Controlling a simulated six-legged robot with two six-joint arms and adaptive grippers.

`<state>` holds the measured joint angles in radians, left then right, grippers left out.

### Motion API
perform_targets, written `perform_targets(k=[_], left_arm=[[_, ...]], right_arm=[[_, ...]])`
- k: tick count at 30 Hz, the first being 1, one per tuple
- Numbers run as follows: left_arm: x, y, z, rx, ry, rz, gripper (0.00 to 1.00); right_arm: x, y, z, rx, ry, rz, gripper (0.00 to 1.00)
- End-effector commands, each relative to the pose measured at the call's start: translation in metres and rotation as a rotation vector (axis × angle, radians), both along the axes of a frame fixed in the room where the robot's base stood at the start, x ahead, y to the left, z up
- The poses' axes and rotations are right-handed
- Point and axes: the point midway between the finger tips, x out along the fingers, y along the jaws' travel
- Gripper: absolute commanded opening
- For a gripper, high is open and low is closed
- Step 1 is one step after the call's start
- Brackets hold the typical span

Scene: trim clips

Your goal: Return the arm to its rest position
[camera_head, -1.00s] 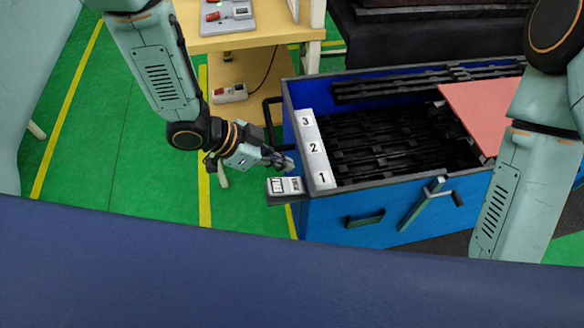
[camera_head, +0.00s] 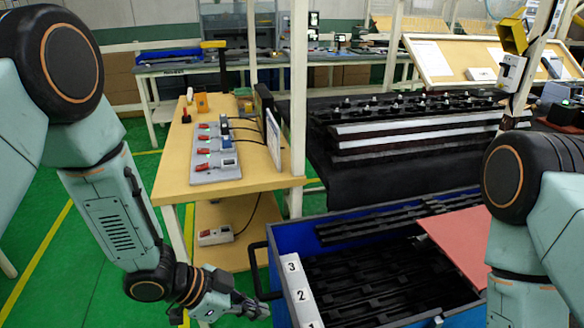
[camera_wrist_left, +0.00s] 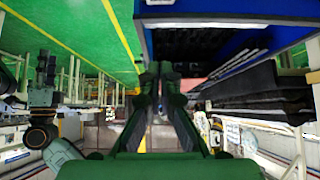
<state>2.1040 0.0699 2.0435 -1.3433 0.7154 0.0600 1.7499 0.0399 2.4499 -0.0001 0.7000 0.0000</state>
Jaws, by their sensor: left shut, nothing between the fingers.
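My left arm comes in from the left in the head view and hangs down. Its gripper (camera_head: 258,309) is at the lower middle, just left of the blue bin (camera_head: 286,251). In the left wrist view the two fingers of this gripper (camera_wrist_left: 154,72) are together, with nothing between them. My right arm shows at the right edge of the head view; its gripper is out of view.
The blue bin holds black trim strips (camera_head: 365,275) and a red panel (camera_head: 455,240). Its left rim carries a numbered strip (camera_head: 298,289). A wooden table (camera_head: 172,178) with a grey switch board (camera_head: 216,167) stands behind. Green floor is free at left.

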Motion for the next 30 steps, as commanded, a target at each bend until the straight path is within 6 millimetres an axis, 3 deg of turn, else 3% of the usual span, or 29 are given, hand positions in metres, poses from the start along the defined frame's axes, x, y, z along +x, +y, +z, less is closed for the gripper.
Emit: perform_targets(k=[5, 11, 17, 21, 25, 27, 30], left_arm=[[0.005, 0.01, -0.005, -0.003, 0.043, 0.193, 0.0], [-0.02, 0.038, -0.052, 0.031, 0.189, 0.529, 0.0], [-0.082, 0.077, -0.118, 0.138, 0.371, 0.861, 0.0], [-0.149, 0.108, -0.166, 0.268, 0.509, 1.081, 0.0], [-0.21, 0.128, -0.199, 0.387, 0.613, 1.209, 0.0], [-0.231, 0.131, -0.21, 0.423, 0.649, 1.225, 0.0], [-0.244, 0.13, -0.221, 0.441, 0.674, 1.216, 0.0]], right_arm=[[0.0, 0.0, 0.0, 0.0, 0.0, 0.0, 0.4], [0.0, 0.0, -0.017, 0.0, 0.0, 0.0, 0.4], [0.0, 0.0, -0.043, 0.0, 0.0, 0.0, 0.4], [0.0, 0.0, -0.068, 0.0, 0.0, 0.0, 0.4], [0.0, 0.0, -0.09, 0.0, 0.0, 0.0, 0.4], [0.0, 0.0, -0.098, 0.0, 0.0, 0.0, 0.4], [0.0, 0.0, -0.104, 0.0, 0.0, 0.0, 0.4]])
